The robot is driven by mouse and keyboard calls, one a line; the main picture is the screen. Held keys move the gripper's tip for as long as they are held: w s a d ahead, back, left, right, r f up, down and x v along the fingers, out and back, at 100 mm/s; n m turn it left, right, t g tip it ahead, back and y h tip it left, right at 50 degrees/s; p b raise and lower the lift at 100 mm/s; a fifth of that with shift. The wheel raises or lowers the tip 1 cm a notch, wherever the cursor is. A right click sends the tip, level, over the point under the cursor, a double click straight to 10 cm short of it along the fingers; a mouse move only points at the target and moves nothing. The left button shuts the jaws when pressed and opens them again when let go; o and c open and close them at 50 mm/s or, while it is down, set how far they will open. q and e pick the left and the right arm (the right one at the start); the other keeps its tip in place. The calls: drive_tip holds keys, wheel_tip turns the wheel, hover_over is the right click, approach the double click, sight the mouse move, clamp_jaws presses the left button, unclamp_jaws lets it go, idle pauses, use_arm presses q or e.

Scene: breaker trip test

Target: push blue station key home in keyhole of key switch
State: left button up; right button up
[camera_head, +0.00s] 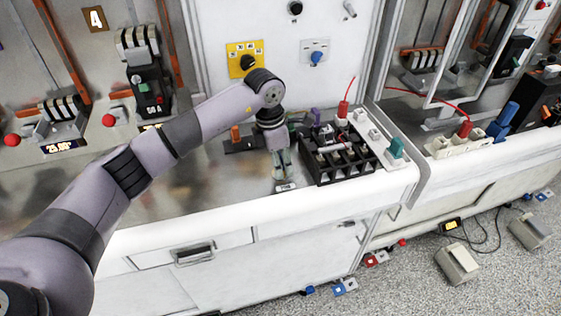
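A pale plate that looks like the key switch (309,44) is on the upright panel at the back. A small blue piece (317,58), which looks like the blue station key, sits at its lower middle. I cannot tell how deep it sits. My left gripper (284,176) points down at the bench, below and in front of the plate and well apart from the blue piece. A small pale item (286,187) with a dark mark is at its fingertips. Whether the fingers hold it is too small to tell. My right gripper is out of view.
A yellow plate with a black knob (248,62) is left of the key switch. Breakers (148,85) stand at the left. The bench front left of the gripper is clear.

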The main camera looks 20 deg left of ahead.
use_arm(q)
drive_tip(key=o, duration=0.4)
drive_tip(key=shift+r, duration=0.15)
wheel_tip(320, 180, up, 12)
drive_tip(key=s+a, duration=0.1)
drive_tip(key=shift+a+f, duration=0.2)
drive_tip(key=shift+a, duration=0.1)
drive_tip(key=o, duration=1)
